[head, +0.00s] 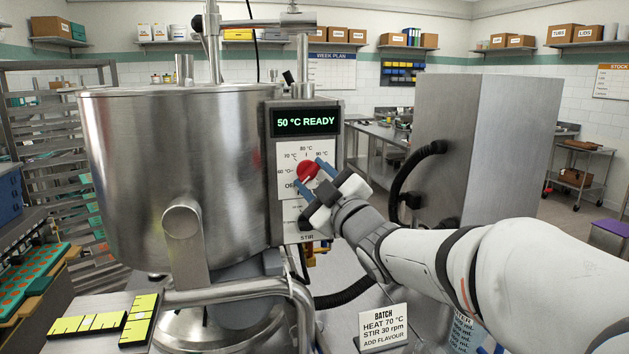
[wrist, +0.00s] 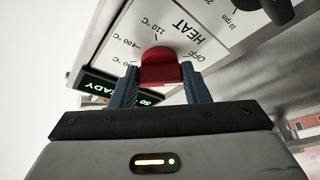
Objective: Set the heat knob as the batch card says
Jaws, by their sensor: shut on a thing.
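The red heat knob (head: 306,171) sits on the white dial plate of the control panel, with 60, 70, 80 and 90 °C marks and OFF around it. My gripper (head: 311,176) is shut on the knob, with one blue finger on each side. The wrist view also shows the red knob (wrist: 160,68) between the fingers, near the printed words HEAT and OFF. I cannot tell which mark the knob points to. The display (head: 306,121) reads 50 °C READY. The batch card (head: 383,328) reads HEAT 70 °C, STIR 30 rpm, ADD FLAVOUR.
The large steel kettle (head: 178,185) stands left of the panel. A STIR label is below the heat dial, partly behind my gripper; a dark knob (wrist: 278,10) shows in the wrist view. A tall steel cabinet (head: 485,150) stands at right. Pipes run below the kettle.

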